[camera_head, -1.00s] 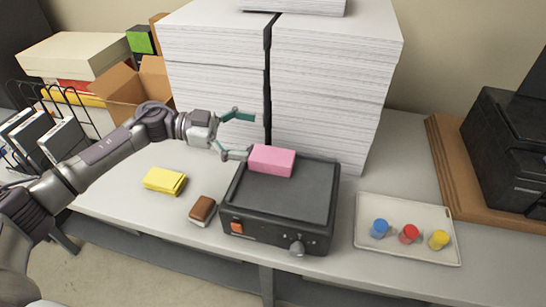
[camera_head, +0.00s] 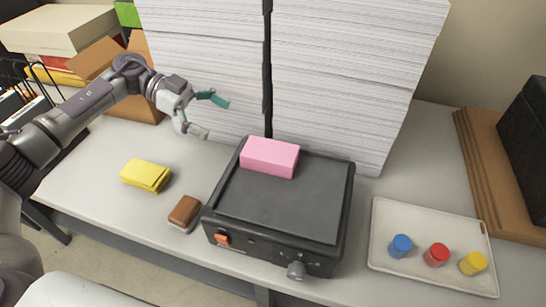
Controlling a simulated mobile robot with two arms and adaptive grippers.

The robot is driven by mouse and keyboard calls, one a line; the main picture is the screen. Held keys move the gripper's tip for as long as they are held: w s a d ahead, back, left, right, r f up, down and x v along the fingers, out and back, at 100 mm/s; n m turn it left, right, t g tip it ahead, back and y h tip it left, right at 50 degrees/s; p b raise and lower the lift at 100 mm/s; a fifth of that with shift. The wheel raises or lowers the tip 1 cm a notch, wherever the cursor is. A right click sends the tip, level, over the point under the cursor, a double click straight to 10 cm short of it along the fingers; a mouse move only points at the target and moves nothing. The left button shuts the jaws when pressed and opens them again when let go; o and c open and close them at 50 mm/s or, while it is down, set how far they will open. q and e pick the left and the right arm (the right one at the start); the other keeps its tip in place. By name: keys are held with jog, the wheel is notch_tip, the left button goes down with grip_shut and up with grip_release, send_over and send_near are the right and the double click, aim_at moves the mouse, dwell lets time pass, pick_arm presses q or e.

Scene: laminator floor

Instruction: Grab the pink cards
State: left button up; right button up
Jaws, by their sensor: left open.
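The pink cards (camera_head: 270,157) form a neat pink block lying on the back left part of the black machine's flat top (camera_head: 285,200). My left gripper (camera_head: 212,118) is open and empty. It is in the air to the upper left of the pink cards, apart from them, in front of the tall paper stacks. My right gripper is not in view.
Tall white paper stacks (camera_head: 345,80) stand right behind the machine. A yellow pack (camera_head: 146,175) and a brown block (camera_head: 185,212) lie to its left. A tray (camera_head: 385,222) with blue, red and yellow small containers is at right. A cardboard box (camera_head: 135,95) stands at back left.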

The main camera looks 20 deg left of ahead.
pick_arm(q)
jog(key=w+f, duration=0.1)
jog(key=p, duration=0.3)
send_near(271, 150)
jog(key=x, duration=0.4)
jog(key=shift+w+d+r, duration=0.15)
jog(key=shift+w, duration=0.05)
jog(key=shift+d, duration=0.2)
jog(key=x, duration=0.1)
jog(key=p+x, duration=0.1)
jog(key=x, duration=0.1)
jog(key=p+x, duration=0.1)
jog(key=x, duration=0.1)
jog(key=shift+s+a+f, duration=0.1)
jog(key=shift+s+f, duration=0.15)
jog(key=shift+s, duration=0.05)
jog(key=shift+f, duration=0.2)
jog(key=shift+r, duration=0.1)
jog(key=c, duration=1.4)
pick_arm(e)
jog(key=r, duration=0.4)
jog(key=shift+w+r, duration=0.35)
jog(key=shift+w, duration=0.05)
pick_arm(q)
jog(key=shift+w, duration=0.1)
